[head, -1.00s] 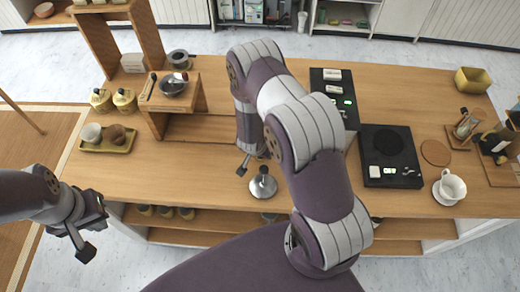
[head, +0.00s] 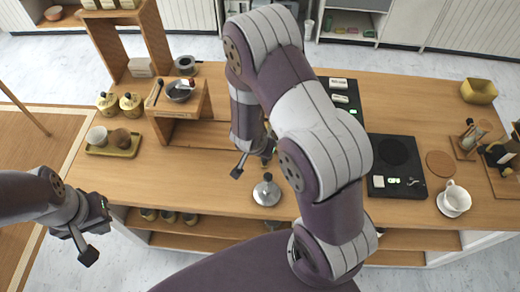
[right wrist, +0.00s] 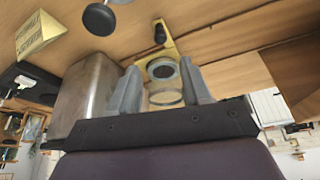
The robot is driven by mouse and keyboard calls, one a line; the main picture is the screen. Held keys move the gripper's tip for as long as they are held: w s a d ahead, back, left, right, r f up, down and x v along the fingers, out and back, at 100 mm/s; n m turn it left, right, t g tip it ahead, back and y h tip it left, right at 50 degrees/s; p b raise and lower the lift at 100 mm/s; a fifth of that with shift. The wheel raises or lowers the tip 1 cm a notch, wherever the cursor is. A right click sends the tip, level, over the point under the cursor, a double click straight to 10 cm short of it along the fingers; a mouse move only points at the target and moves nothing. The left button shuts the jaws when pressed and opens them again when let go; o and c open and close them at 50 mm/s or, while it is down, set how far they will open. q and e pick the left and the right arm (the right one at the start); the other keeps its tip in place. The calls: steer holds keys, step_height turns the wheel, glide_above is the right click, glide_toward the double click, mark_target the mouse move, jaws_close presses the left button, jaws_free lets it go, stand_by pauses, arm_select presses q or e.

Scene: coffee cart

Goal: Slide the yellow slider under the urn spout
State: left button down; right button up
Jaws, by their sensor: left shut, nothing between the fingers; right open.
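The yellow slider (right wrist: 171,48) shows in the right wrist view as a flat yellow piece with a dark knob (right wrist: 160,33). A glass vessel with a dark round rim (right wrist: 163,69) is at the slider, beyond and between my right fingers. My right gripper (right wrist: 161,88) is open, with no finger visibly closed on the slider. A large metal cylinder, apparently the urn (right wrist: 85,95), stands left of the fingers; its spout is not clear. In the head view my right arm hides the slider and urn; the right gripper (head: 253,164) shows partly. My left gripper (head: 90,238) is shut and empty, off the counter's left front.
A metal tamper (head: 267,191) stands near the counter's front edge, close to my right gripper. A wooden stand (head: 192,104) with a bowl is left of my right arm. A black scale (head: 394,178) and white cup (head: 454,199) are at right.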

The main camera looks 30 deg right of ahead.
steer(key=w+d+f+t+y+b, duration=0.2)
steer(key=w+y+b, duration=0.1)
steer(key=w+b, duration=0.65)
steer(key=s+d+r+g, duration=0.1)
steer(key=s+r+g, duration=0.1)
steer(key=s+g, duration=0.35)
steer(key=f, duration=0.4)
steer(key=f+p, duration=0.1)
steer(key=f, duration=0.3)
steer(key=f+p, duration=0.1)
steer(key=f, duration=0.2)
steer(key=shift+s+d+f, duration=0.15)
steer(key=shift+s+f, duration=0.2)
steer(key=shift+f, duration=0.05)
jaws_close()
steer(key=s+d, duration=0.1)
steer(key=d, duration=0.1)
steer(key=s+d, duration=0.1)
steer(key=shift+s+d+r, duration=0.1)
steer(key=shift+d, duration=0.3)
steer(key=shift+c, duration=1.1)
jaws_free()
steer(key=shift+o, duration=1.1)
steer(key=shift+d, duration=0.1)
steer(key=shift+s+d, duration=0.1)
steer(key=shift+s, duration=0.05)
